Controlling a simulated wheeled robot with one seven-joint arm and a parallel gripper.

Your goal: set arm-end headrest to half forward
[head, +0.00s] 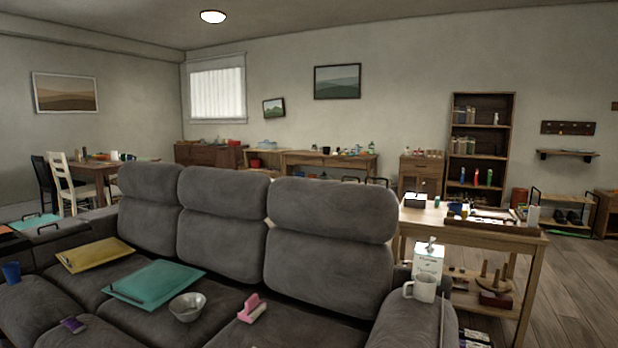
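A grey sofa (330,258) fills the foreground, with three padded headrests along its back. The right headrest (332,208) is the nearest and stands beside the sofa's right armrest (401,318). The middle headrest (223,192) and the left headrest (151,182) continue the row. All three look roughly upright above their back cushions; their exact tilt is hard to tell from here. Nothing rests on the headrests. My gripper is not in view.
A white mug (421,289) and a white carton (428,260) stand by the right armrest. A metal bowl (188,306), a pink item (252,308), a teal board (155,284) and a yellow board (95,254) lie on the seats. A wooden table (470,238) stands right, with open floor beyond.

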